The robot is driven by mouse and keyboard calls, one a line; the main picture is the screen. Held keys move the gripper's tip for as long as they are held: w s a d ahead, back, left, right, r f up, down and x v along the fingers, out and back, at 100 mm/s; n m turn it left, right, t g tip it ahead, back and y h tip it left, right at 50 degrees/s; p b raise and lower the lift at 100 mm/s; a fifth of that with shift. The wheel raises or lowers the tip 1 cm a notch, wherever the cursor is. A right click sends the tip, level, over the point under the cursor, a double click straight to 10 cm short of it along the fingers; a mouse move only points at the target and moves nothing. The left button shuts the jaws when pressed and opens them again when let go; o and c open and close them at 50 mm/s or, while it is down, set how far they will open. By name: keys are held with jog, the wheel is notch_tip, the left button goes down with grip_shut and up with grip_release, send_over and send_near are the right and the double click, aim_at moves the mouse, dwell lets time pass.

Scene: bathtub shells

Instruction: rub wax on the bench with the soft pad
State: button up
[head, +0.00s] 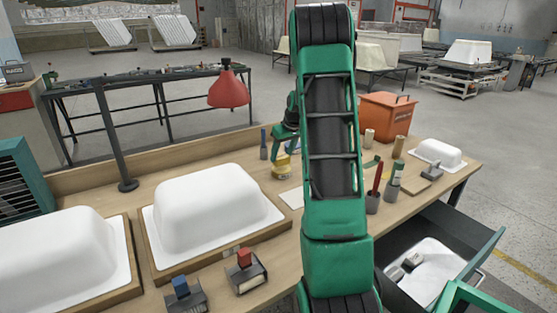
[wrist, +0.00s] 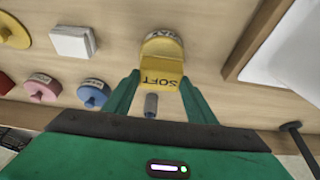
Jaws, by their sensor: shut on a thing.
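My gripper (head: 284,156) is at the middle of the wooden bench (head: 160,178), just left of my arm in the head view. It is shut on the yellow soft pad (head: 282,173). In the wrist view the pad (wrist: 162,75), lettered SOFT, sits between my two green fingers (wrist: 160,92). The pad is over bare bench wood (wrist: 205,35); I cannot tell whether it touches. The wrist view shows pink (wrist: 40,90) and blue (wrist: 93,94) labelled pots with knobs; their labels are too small to read surely. I cannot pick out the wax.
A white tub shell (head: 215,205) on a wooden base stands left of my gripper. A red lamp (head: 229,90) hangs behind. Two block-shaped tools (head: 245,270) (head: 183,294) lie at the front edge. An orange box (head: 386,116) and an open drawer (head: 440,265) are right.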

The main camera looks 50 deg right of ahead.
aim_at(282, 157)
jog(key=shift+r, duration=2.4)
